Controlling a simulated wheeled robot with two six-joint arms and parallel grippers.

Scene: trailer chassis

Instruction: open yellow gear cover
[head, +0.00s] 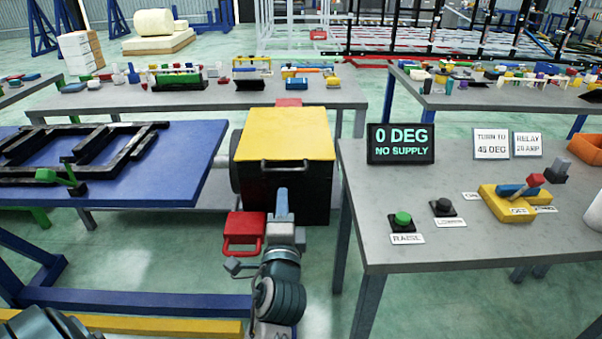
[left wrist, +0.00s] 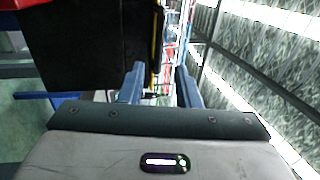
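The yellow gear cover (head: 285,132) lies flat and closed on top of a black box (head: 300,195). A dark bar handle (head: 285,163) is on the cover's front edge. My left gripper (head: 282,196) is in front of the box, its fingers pointing up just below the handle. In the left wrist view my left gripper (left wrist: 160,84) has its two fingers apart with nothing visible between them. The black box (left wrist: 85,45) fills the upper left there, with a thin yellow edge at its right side. Contact with the handle cannot be made out. My right gripper is not in view.
A red-handled part (head: 243,232) sits left of my gripper. A blue table (head: 150,185) with a black frame is left of the box. A grey table (head: 380,240) at right holds a display reading "0 DEG NO SUPPLY" (head: 400,143), buttons and a yellow switch block (head: 515,202).

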